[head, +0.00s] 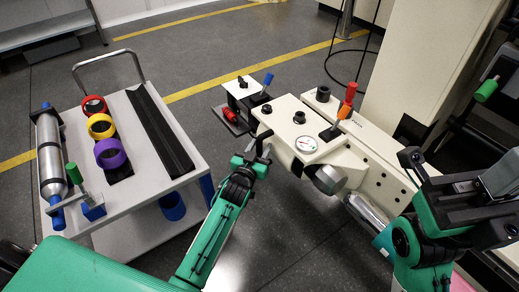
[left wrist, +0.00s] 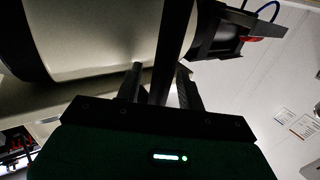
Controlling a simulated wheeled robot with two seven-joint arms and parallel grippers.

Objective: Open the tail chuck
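A black lever (head: 261,137) is at the block's left end. My left gripper (head: 250,160) is at this lever. In the left wrist view, a black bar (left wrist: 172,50) passes between its two separated fingers (left wrist: 160,85), with some space beside it, in front of a pale rounded body (left wrist: 105,40). My right gripper (head: 410,165) is right of the machine; its finger gap is unclear.
A grey cart (head: 145,215) at left carries red, yellow and purple rings, a black channel and a silver cylinder (head: 49,155). A red-orange handle (head: 346,102) and a blue-handled lever (head: 267,82) rise from the machine.

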